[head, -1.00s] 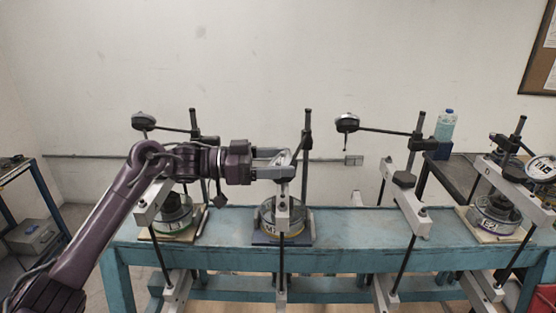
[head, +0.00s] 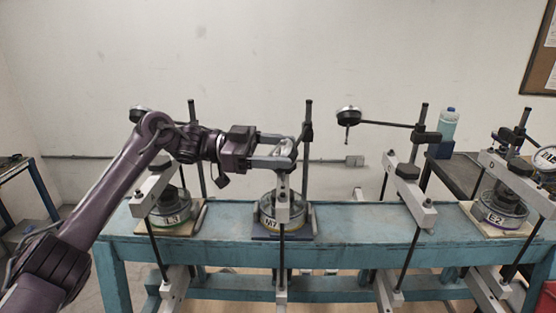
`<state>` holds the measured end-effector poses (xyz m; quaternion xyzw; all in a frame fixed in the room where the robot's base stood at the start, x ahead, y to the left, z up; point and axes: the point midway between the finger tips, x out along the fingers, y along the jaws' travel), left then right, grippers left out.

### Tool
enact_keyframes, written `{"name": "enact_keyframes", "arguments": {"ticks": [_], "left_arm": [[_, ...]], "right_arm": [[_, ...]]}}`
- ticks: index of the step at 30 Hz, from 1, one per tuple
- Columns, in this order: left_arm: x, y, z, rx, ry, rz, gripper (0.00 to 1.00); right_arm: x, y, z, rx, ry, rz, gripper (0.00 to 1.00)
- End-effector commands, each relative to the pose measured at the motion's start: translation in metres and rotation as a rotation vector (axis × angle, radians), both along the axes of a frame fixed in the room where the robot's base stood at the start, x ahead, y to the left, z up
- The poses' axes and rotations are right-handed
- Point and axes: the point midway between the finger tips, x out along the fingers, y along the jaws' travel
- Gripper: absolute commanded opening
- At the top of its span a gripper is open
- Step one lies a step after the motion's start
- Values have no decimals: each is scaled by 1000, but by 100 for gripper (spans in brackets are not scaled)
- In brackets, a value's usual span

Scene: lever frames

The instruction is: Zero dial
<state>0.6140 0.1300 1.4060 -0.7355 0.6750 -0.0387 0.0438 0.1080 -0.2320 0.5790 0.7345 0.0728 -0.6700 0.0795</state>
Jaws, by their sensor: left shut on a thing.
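My left gripper (head: 288,151) reaches in from the left to the middle station. Its fingers are shut at the dial gauge there, beside the upright post (head: 307,135). The gauge is mostly hidden by the fingers, and its face cannot be read. Below it a light lever beam (head: 283,206) passes over a round glass dish labelled M7 (head: 267,216). Another dial gauge (head: 348,115) hangs on a rod to the right. A gauge with a white face (head: 546,158) is cut by the right edge. A further gauge (head: 138,113) shows behind my left arm. My right gripper is not in view.
The stations stand on a long blue bench (head: 350,244). Dishes labelled L3 (head: 171,214) and E2 (head: 497,217) sit at either side. Lever beams (head: 409,190) and posts stick up between them. A bottle (head: 446,126) stands on a dark table behind.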

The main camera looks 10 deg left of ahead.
Motion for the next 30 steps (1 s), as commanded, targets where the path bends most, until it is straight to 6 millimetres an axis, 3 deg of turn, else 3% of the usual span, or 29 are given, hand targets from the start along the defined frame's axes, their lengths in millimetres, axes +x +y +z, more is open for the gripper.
{"name": "enact_keyframes", "arguments": {"ticks": [8, 21, 30], "left_arm": [[-2, -4, -1, 27, -111, -122, 40], [-2, -3, 4, 58, -285, -274, 40], [-3, -1, 1, 80, -409, -395, 40]], "right_arm": [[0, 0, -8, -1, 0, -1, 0], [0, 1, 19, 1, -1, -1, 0], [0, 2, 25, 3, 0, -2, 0]]}}
